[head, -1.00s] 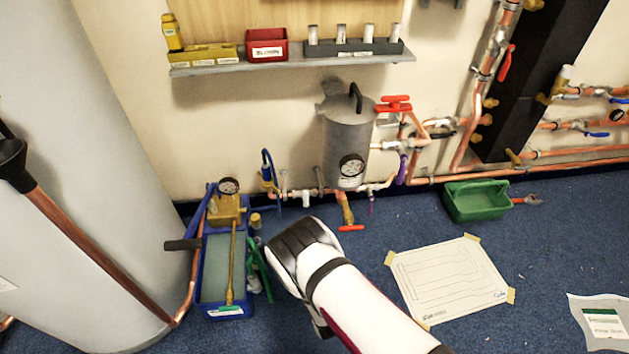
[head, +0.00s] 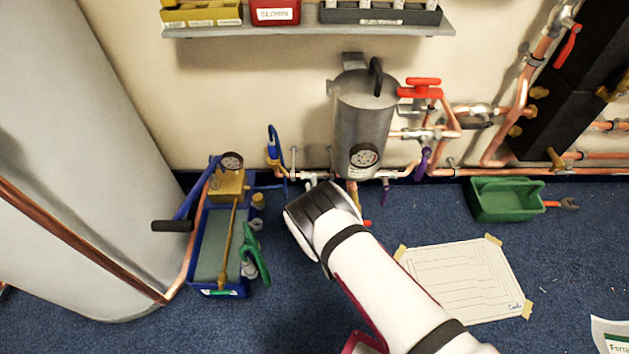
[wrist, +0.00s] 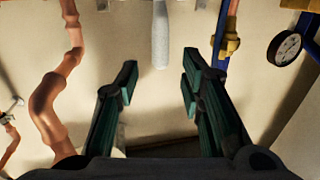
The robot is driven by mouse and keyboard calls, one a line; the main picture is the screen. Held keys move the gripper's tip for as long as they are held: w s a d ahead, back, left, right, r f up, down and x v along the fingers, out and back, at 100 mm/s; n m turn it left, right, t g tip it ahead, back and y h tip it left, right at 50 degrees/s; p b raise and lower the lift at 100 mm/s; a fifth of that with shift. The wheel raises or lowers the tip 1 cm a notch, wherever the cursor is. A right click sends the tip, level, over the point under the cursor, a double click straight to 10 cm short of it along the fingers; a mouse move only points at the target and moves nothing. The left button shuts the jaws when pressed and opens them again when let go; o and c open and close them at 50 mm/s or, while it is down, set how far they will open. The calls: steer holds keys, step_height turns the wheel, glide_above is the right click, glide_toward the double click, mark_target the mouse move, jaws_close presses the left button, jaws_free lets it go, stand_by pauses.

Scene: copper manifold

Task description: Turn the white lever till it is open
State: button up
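A pale, whitish lever (wrist: 161,38) shows in the wrist view. It comes down from the top edge between the lines of my two fingers, with its end short of them. My gripper (wrist: 158,88) is open and empty, its dark green-padded fingers apart on either side of the lever's line, not touching it. In the head view my gripper (head: 312,204) is low in front of the pipe run, below and left of the grey canister (head: 363,125). Its fingertips are hard to make out there, and the gripper hides most of the lever's surroundings.
A blue-handled valve (head: 274,150) is left of my gripper. A blue tray with a pump and gauge (head: 231,161) stands on the floor at left. Copper pipes (wrist: 50,100) run close by in the wrist view. A green bin (head: 506,199) is at right. A shelf (head: 300,31) hangs above.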

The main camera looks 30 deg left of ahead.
mark_target(315, 180)
steer(key=b+x, duration=0.2)
steer(key=x, duration=0.4)
jaws_close()
